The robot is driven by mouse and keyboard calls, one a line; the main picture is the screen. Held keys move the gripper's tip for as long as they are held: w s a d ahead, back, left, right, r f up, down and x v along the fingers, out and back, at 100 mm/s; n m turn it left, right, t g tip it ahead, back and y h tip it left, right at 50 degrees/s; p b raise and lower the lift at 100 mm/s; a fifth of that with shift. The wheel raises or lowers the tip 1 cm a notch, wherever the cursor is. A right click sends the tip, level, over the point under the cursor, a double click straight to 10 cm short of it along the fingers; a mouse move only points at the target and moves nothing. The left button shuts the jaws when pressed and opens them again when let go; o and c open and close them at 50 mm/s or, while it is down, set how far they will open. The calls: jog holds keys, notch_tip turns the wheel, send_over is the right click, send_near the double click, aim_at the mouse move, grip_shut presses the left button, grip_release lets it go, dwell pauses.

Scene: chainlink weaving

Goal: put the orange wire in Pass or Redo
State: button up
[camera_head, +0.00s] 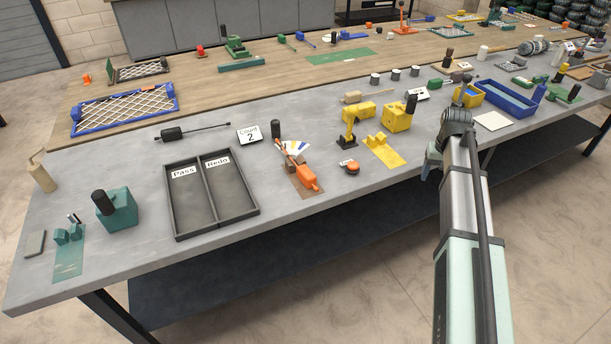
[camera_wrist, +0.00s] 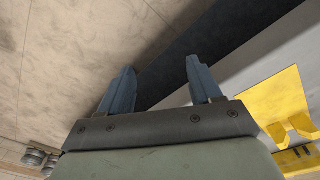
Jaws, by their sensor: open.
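I cannot make out a separate orange wire in either view. In the head view, an orange-handled tool (camera_head: 308,178) lies on a brown plate right of the tray. The black two-part tray has a Pass compartment (camera_head: 190,200) on the left and a Redo compartment (camera_head: 230,187) on the right. Both look empty. My gripper (camera_head: 431,163) hangs at the table's front edge, well right of the tray. In the wrist view, my gripper (camera_wrist: 158,76) has its two blue fingers apart with nothing between them.
A yellow fixture (camera_head: 385,150) stands between my gripper and the tray, with an orange button (camera_head: 352,167) beside it. A Count 2 sign (camera_head: 250,135) stands behind the tray. A teal block (camera_head: 117,209) stands left of it.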

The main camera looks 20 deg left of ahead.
jog(key=w+a+r+n+t, duration=0.1)
jog(key=a+r, duration=0.4)
jog(key=r, duration=0.4)
jog(key=w+a+r+t, duration=0.1)
jog(key=a+r, duration=0.4)
jog(key=r, duration=0.3)
jog(key=n+g, duration=0.3)
jog(key=n, duration=0.4)
send_over(306, 170)
notch_tip(306, 170, down, 8)
jog(key=shift+a+r, duration=0.1)
jog(key=shift+a, duration=0.05)
jog(key=shift+f, duration=2.6)
jog(key=shift+c, duration=0.4)
grip_shut()
